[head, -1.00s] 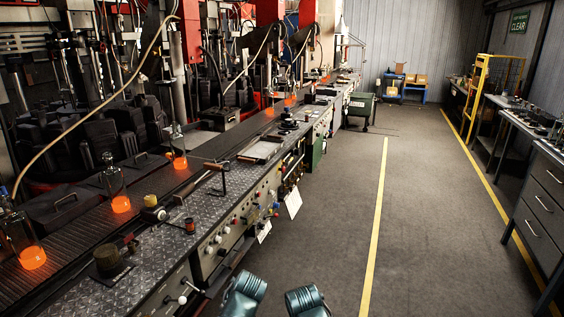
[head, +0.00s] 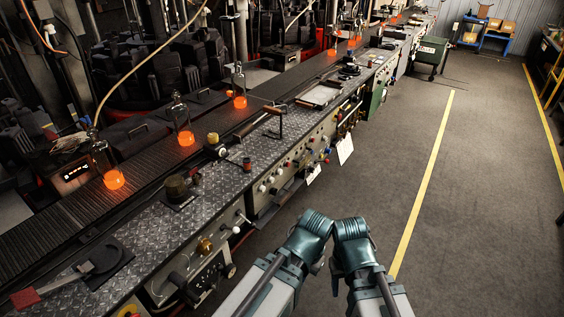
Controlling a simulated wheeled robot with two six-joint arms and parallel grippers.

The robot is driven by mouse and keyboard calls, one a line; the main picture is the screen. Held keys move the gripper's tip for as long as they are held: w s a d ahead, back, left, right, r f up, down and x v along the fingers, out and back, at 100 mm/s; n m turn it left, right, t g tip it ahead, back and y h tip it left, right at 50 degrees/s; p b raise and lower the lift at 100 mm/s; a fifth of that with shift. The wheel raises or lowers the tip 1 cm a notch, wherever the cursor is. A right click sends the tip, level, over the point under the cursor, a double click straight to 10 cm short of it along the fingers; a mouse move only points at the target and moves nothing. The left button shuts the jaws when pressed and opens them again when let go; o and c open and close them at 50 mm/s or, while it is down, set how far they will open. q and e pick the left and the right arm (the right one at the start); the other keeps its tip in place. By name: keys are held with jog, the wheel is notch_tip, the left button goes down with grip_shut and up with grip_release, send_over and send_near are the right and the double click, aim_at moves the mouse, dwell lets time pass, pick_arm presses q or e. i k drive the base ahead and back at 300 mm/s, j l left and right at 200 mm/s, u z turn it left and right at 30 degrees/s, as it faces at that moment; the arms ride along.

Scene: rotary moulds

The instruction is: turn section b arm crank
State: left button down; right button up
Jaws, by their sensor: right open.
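A crank-like handle (head: 279,123) with a brown grip stands up at the front edge of the machine bench, upper middle. A flat dark arm on a round base with a red end (head: 26,298) lies on the bench at the lower left. No section letter is legible, so I cannot tell which is the section b arm crank. My right gripper (head: 352,234) is at the bottom middle, over the floor in front of the bench, apart from both. It is open and holds nothing I can see; its fingers are hard to make out. My left arm is beside it; its gripper does not show.
Glowing orange bottles (head: 186,138) stand along the dark conveyor (head: 75,207). Knobs and valves (head: 205,246) stick out of the bench front. A white tag (head: 345,149) hangs there. The grey floor (head: 480,220) to the right is clear, with a yellow line (head: 424,185).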

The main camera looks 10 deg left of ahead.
aim_at(175, 278)
jog(key=u, duration=2.4)
jog(key=k+j+z, duration=0.7)
jog(key=k, duration=0.15)
jog(key=k+j+z, duration=0.2)
jog(key=k+z, duration=0.15)
jog(key=k, duration=0.15)
